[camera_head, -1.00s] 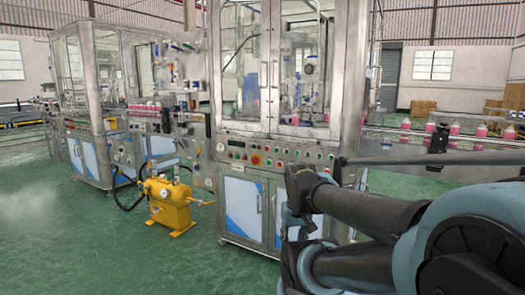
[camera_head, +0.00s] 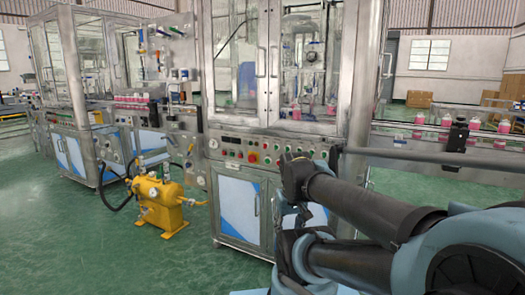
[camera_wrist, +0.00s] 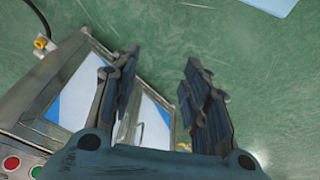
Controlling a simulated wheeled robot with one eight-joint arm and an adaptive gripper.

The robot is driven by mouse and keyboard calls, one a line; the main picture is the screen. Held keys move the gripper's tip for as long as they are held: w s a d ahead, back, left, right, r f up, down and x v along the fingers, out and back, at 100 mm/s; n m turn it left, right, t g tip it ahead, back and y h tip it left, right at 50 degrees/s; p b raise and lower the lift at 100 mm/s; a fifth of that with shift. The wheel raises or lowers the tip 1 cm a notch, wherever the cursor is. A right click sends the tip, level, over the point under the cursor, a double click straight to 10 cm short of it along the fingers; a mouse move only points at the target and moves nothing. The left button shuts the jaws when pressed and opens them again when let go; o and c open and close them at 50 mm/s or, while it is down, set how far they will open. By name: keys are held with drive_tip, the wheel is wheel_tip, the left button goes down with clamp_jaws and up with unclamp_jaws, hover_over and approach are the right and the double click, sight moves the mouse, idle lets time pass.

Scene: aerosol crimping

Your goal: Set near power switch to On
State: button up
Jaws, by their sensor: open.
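The near machine's control panel (camera_head: 232,152) runs across the cabinet front below its glass doors. It carries a row of small red and green buttons and a red knob on a yellow plate (camera_head: 252,157). I cannot tell which control is the near power switch. In the wrist view, my gripper (camera_wrist: 158,92) is open and empty, with its fingers apart above the green floor and beside the cabinet doors. A red button (camera_wrist: 12,163) and a green button (camera_wrist: 38,171) show at that view's lower left, apart from the fingers.
A yellow tank (camera_head: 160,203) with a black hose stands on the floor left of the near machine. A second glass-sided machine (camera_head: 75,100) stands behind it. A conveyor (camera_head: 405,128) with pink bottles runs at right. The floor in the left foreground is clear.

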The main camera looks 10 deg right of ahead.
sight(264, 146)
drive_tip(key=w+d+r+n+t+h, duration=0.2)
drive_tip(key=w+r+n+h, duration=0.2)
drive_tip(key=w, duration=0.8)
drive_tip(key=w+d+r+n+t+h, duration=0.2)
drive_tip(key=w+d+r+n+h, duration=0.15)
drive_tip(key=w, duration=0.95)
drive_tip(key=w+a+r+n+t+h, duration=0.3)
drive_tip(key=w+a+n+t, duration=0.55)
drive_tip(key=w+a, duration=0.8)
drive_tip(key=x, duration=1.8)
drive_tip(key=shift+w, duration=0.1)
clamp_jaws()
